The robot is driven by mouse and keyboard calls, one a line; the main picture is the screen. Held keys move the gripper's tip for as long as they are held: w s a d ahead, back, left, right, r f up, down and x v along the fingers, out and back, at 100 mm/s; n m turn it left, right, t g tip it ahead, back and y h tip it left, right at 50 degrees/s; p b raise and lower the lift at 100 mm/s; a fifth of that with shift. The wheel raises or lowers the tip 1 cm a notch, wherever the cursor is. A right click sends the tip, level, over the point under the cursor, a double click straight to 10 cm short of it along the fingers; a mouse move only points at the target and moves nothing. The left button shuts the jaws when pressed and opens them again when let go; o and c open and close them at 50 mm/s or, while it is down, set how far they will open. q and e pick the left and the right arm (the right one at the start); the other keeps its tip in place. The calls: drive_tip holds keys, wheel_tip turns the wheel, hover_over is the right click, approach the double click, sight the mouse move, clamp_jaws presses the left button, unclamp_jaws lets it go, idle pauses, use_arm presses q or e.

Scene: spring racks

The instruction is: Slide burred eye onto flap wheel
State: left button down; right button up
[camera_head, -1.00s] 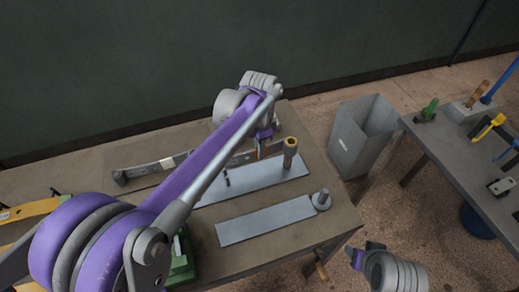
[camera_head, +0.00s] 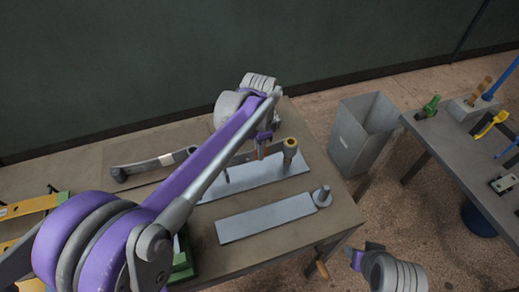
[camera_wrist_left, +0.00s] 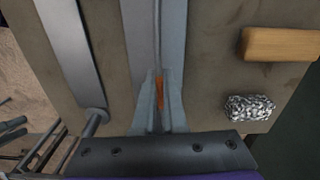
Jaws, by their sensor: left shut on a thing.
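The flap wheel (camera_head: 288,160) appears as a brown upright cylinder at the right end of the rear grey plate. My left gripper (camera_head: 262,150) is shut on a grey spring bar (camera_head: 243,158), just left of the wheel. An orange patch shows at the grip, and it also shows between the fingers in the left wrist view (camera_wrist_left: 159,108). The bar's right-end eye overlaps the wheel's top; I cannot tell whether it is around it or only above. My left arm hides part of the bar. My right gripper (camera_head: 357,258) is apart, at lower right; its jaws are unclear.
The front grey plate (camera_head: 265,218) carries a short grey post (camera_head: 321,197). A grey eyed bar with a pale label (camera_head: 155,164) shows at left; whether it joins the held bar is hidden. A grey bin (camera_head: 360,140) stands beyond the table. A wooden block (camera_wrist_left: 283,44) lies beside the rear plate.

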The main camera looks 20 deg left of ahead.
sight(260, 169)
use_arm(q)
drive_tip(key=shift+f+b, duration=1.65)
drive_tip(key=shift+f, duration=1.2)
drive_tip(key=c, duration=0.9)
unclamp_jaws()
wheel_tip(260, 169, up, 11)
drive_tip(key=shift+f+p, duration=0.1)
drive_tip(key=shift+p, duration=0.4)
drive_tip(key=shift+s, duration=0.1)
